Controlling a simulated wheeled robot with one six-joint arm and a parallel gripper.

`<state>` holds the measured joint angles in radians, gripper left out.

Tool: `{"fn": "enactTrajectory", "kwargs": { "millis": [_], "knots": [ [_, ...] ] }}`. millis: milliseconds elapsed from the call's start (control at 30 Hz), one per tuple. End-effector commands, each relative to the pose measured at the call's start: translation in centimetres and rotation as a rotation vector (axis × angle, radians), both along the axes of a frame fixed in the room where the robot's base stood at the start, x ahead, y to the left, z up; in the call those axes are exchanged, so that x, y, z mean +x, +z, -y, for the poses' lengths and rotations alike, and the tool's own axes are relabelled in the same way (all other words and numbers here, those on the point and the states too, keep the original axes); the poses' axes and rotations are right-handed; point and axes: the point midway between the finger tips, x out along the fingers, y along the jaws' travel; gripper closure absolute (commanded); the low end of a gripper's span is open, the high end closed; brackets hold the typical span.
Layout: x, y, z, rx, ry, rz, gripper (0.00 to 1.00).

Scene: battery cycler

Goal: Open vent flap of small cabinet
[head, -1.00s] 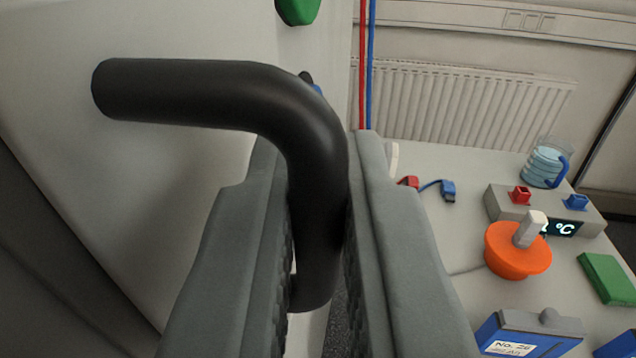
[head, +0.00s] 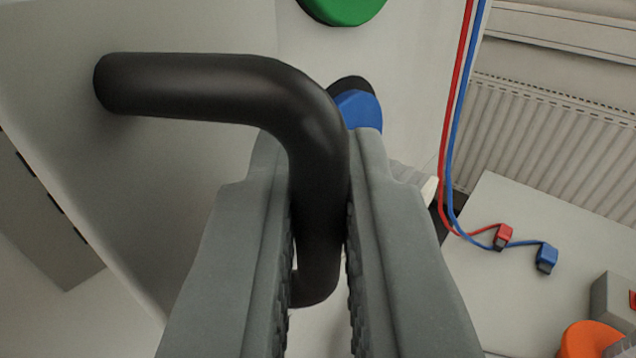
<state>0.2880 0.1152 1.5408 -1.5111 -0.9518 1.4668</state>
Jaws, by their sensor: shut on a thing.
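A thick black bent handle (head: 200,88) sticks out from a pale grey-white panel (head: 190,195) at the left, which looks like the flap. My gripper (head: 318,215) is shut on the handle, with one grey finger on each side of its downward part. The handle's lower end shows between the fingers. Behind the fingers is a whitish cabinet face with a green round part (head: 345,8) at the top and a blue and black knob (head: 357,105) partly hidden by the right finger.
A red and a blue cable hang at the right and end in a red plug (head: 502,236) and a blue plug (head: 547,257) on a light table (head: 500,300). An orange object (head: 590,340) and a grey box stand at its right. A radiator (head: 550,140) is behind.

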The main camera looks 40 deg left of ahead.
Motion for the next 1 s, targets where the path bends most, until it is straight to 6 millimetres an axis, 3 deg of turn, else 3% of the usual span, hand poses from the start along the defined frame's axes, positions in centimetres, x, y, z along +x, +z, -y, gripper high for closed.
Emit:
{"fn": "enactTrajectory", "kwargs": {
  "millis": [367, 1000],
  "knots": [
    [2.5, -0.1, 1.5, 0.001, 0.243, -0.001, 1.00],
    [4.8, 0.0, 2.2, 0.001, 0.239, 0.001, 1.00]
  ]
}}
